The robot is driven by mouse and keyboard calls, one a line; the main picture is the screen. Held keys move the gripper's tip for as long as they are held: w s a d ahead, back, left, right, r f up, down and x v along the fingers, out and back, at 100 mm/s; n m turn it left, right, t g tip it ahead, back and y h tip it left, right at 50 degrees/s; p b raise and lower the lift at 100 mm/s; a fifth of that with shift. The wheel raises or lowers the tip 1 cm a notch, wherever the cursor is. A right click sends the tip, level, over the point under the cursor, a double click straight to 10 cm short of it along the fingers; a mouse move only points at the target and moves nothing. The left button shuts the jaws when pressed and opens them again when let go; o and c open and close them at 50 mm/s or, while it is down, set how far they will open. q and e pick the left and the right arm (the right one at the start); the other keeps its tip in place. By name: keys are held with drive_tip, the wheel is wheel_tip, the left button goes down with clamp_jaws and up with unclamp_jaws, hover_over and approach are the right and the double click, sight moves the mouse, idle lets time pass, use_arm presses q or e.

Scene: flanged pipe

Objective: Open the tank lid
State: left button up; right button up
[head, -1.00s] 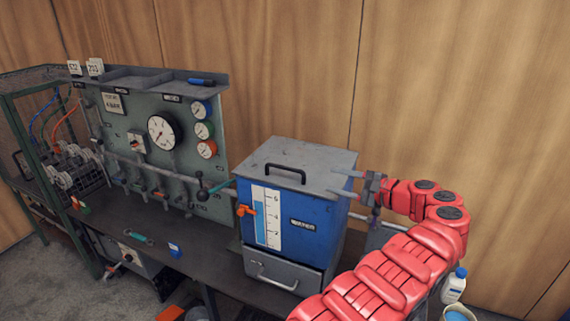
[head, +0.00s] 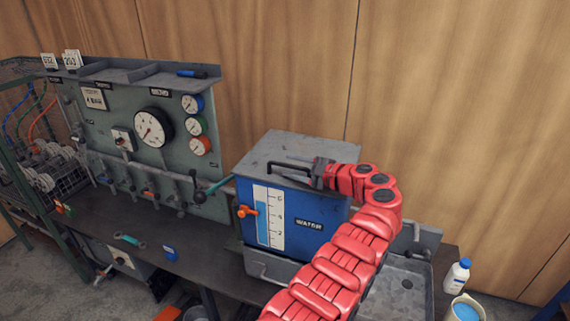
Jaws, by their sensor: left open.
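The blue water tank (head: 292,222) stands on the bench with a white level scale on its front. Its grey lid (head: 262,152) lies flat and shut on top. The lid's black bar handle (head: 271,167) stands up near the lid's front edge. My left gripper (head: 298,168) is open over the lid at the right end of the handle, its fingers pointing left. The gripper covers the handle's right end, so I cannot tell whether the fingers touch it. My right gripper is not in view.
A gauge panel (head: 150,165) with pipes and valves stands left of the tank. A grey sink tray (head: 405,284), a white bottle (head: 457,276) and a bucket (head: 466,308) are at the right. A wooden wall closes the back.

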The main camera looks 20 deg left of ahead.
use_arm(q)
drive_tip(key=shift+a, duration=0.3)
drive_tip(key=shift+d, duration=0.1)
clamp_jaws()
idle(1.2)
